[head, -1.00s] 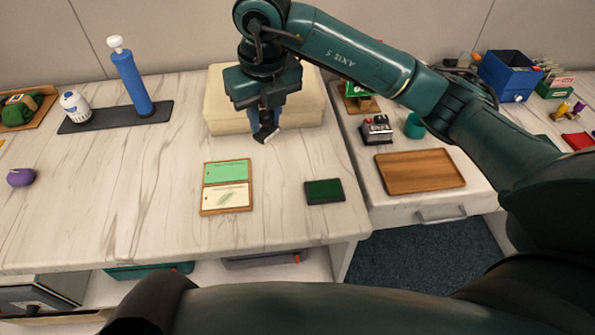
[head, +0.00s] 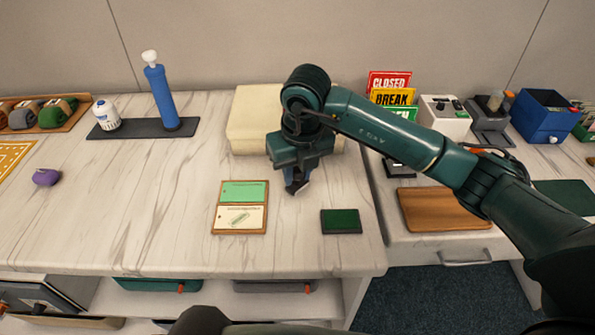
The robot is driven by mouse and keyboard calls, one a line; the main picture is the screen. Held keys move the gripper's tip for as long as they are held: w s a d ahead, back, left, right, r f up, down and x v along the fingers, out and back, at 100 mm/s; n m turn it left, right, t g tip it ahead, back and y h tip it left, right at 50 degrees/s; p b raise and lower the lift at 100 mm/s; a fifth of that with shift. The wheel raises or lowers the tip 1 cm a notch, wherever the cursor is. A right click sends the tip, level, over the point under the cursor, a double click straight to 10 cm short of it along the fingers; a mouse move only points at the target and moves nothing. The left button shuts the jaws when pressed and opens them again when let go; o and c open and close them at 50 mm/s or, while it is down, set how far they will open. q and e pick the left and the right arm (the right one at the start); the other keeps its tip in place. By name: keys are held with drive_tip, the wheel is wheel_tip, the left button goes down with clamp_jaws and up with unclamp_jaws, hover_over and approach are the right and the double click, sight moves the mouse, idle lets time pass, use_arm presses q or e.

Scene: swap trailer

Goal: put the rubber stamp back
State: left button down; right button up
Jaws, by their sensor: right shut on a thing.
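My right gripper (head: 296,186) is over the marble-patterned table, in front of the cream block, and points down. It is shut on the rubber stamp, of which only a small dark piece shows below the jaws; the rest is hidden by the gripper. Whether it touches the table I cannot tell. A dark green pad (head: 341,221) lies to the right and nearer. A wooden board with a green card and a stamped cream card (head: 240,207) lies to the left and nearer. My left gripper is not in view.
The cream block (head: 247,119) stands behind the gripper. A dark mat (head: 183,127) holds a blue pump (head: 161,97) and a white bottle (head: 107,115). A purple item (head: 46,177) lies left. A wooden tray (head: 429,210) is on the right counter. The table's middle left is clear.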

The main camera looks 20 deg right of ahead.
drive_tip(key=shift+f, duration=0.25)
drive_tip(key=shift+f, duration=0.1)
drive_tip(key=o, duration=0.8)
wheel_tip(320, 180, up, 12)
drive_tip(key=s, duration=0.2)
drive_tip(key=shift+d, duration=0.15)
